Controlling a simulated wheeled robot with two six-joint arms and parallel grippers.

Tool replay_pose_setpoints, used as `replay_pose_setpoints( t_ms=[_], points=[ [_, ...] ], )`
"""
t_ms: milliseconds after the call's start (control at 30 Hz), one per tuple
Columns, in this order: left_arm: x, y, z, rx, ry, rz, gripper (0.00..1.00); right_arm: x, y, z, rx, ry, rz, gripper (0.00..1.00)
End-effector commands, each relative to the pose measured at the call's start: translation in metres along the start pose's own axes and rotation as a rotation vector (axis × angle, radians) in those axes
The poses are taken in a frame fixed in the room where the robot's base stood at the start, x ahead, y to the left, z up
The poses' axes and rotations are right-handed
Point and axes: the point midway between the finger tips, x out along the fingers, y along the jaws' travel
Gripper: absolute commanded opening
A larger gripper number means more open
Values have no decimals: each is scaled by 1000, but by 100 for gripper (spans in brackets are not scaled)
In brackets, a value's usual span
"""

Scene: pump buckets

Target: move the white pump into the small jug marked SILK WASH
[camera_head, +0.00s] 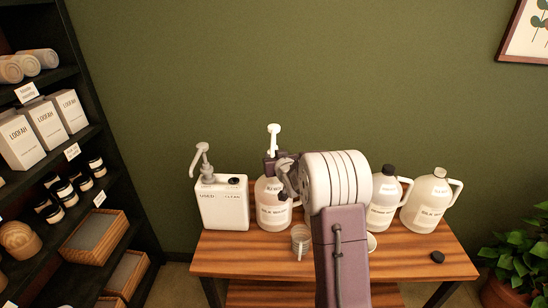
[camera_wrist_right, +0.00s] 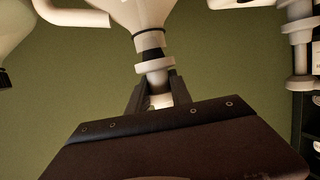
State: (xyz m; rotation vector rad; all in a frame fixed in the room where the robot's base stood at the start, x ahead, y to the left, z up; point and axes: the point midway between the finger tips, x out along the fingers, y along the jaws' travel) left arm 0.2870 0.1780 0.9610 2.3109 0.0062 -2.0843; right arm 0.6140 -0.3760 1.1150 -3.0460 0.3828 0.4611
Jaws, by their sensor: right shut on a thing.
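The white pump (camera_head: 273,131) stands upright over the mouth of a white jug (camera_head: 271,214) whose label appears to read SILK WASH. My right gripper (camera_head: 280,167) is shut on the pump's lower part. In the right wrist view, the jaws (camera_wrist_right: 160,96) close just beside the pump's white collar (camera_wrist_right: 155,67), which meets the dark ring at the jug's neck (camera_wrist_right: 145,20). I cannot tell whether the pump is seated or loose. Another jug (camera_head: 425,215), at the right end, has no cap and a label also resembling SILK WASH. My left gripper is not in view.
A square canister (camera_head: 222,214) with a grey pump stands close on the left. A black-capped jug (camera_head: 384,216) is partly behind my arm. A shelf stands left.

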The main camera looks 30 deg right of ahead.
Motion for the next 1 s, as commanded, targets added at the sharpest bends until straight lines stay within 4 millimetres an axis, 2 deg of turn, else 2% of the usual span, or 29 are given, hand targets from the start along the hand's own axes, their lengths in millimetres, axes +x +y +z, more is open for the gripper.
replay_pose_setpoints(
  t_ms=[1000],
  points=[
    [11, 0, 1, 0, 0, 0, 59, 3, 0, 11, 0, 1, 0, 0]
  ],
)
